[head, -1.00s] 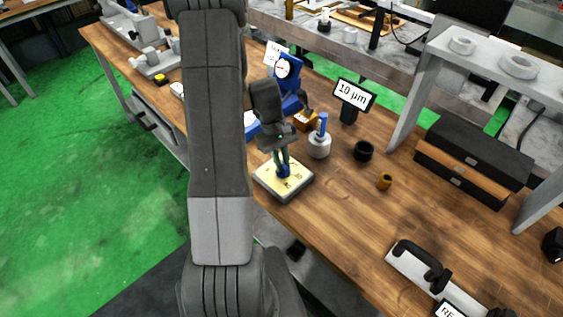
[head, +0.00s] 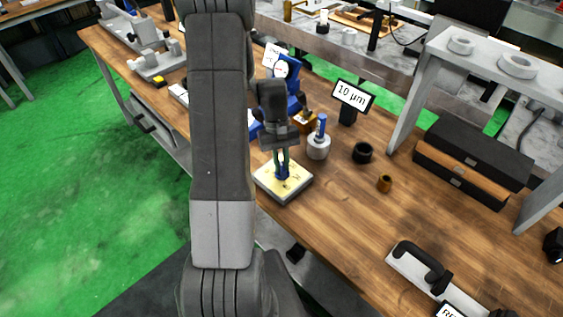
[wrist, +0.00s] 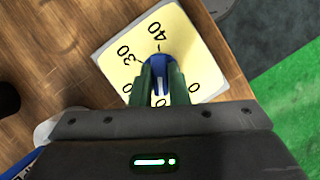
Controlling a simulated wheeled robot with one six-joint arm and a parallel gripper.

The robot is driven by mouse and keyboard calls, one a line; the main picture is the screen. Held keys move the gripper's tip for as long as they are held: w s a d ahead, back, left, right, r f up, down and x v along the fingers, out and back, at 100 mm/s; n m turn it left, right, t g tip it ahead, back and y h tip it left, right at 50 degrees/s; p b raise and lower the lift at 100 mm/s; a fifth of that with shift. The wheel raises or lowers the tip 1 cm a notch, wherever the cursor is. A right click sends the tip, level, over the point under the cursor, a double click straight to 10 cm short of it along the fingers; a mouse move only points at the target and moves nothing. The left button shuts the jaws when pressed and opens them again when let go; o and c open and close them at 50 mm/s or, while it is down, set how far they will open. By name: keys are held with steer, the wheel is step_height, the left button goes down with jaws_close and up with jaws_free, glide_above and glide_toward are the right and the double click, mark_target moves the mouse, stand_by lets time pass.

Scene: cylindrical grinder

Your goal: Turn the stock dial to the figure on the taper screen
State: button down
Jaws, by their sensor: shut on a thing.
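The stock dial is a pale yellow square plate (head: 297,185) with a blue knob (wrist: 158,62) at its middle, on the wooden bench. Black figures ring the knob; 30 and 40 are readable in the wrist view, others are partly hidden by my gripper. My gripper (head: 282,165) points down over the plate, its green fingers (wrist: 162,85) shut on the blue knob. A white mark on the knob shows between the fingers, but I cannot tell exactly which figure it points at. A black-framed screen (head: 352,95) behind the dial reads 10 µm.
A grey pot with a blue handle (head: 318,146), a black ring (head: 362,153) and a brass bush (head: 384,183) stand right of the dial. A blue gauge stand (head: 288,68) is behind my gripper.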

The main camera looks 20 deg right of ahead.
steer(key=c, duration=1.4)
jaws_free()
steer(key=shift+w+r, duration=0.1)
steer(key=shift+r, duration=0.05)
steer(key=b+v, duration=0.1)
steer(key=v, duration=1.2)
steer(key=shift+r, duration=0.35)
steer(key=shift+f, duration=0.15)
steer(key=p+x, duration=0.1)
steer(key=x, duration=1.2)
steer(key=shift+f, duration=0.35)
